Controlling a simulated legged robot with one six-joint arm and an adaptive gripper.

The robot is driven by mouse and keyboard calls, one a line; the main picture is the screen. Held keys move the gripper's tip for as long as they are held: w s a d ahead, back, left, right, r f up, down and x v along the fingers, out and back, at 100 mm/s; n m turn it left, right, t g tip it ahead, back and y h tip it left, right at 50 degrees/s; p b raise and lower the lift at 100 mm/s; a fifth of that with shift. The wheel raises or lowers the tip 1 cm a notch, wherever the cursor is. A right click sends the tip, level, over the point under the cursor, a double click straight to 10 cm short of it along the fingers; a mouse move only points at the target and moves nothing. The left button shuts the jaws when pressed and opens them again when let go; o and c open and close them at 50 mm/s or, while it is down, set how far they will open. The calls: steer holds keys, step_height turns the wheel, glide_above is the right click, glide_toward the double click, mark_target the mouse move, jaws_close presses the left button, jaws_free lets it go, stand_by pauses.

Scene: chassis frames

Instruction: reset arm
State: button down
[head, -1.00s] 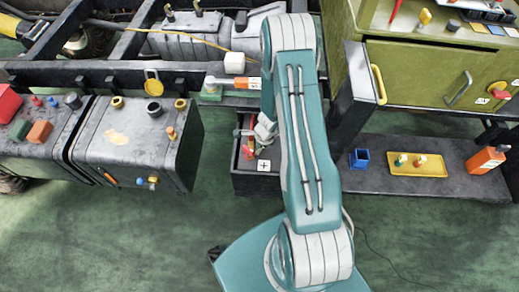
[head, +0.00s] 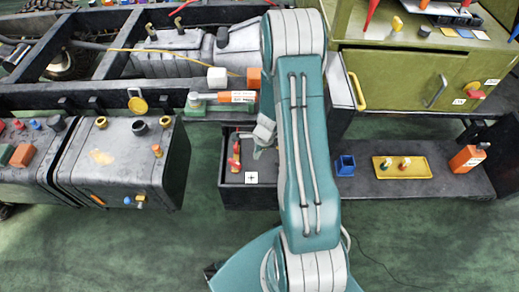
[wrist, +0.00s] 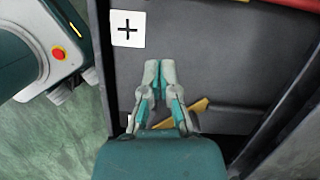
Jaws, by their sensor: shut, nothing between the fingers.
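My gripper (wrist: 160,80) is shut with nothing between its fingertips. In the wrist view its fingers point over the dark floor of an open drawer-like bin (wrist: 215,55). In the head view the gripper (head: 264,138) shows beside my teal arm, over the same bin (head: 250,200), and is partly hidden by the arm. A white card with a black plus (head: 251,177) lies at the bin's front; it also shows at upper left in the wrist view (wrist: 128,28). I cannot tell how high the fingertips are above the bin floor.
A red tool (head: 235,160) lies in the bin, left of the gripper. A yellow piece (wrist: 195,112) shows close by the fingers. A dark tank (head: 125,165) stands left; a shelf with a blue cup (head: 345,165) and yellow tray (head: 381,174) lies right. The green floor (head: 120,245) is open.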

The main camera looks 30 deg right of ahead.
steer(key=shift+d+v, duration=0.2)
steer(key=shift+v, duration=1.35)
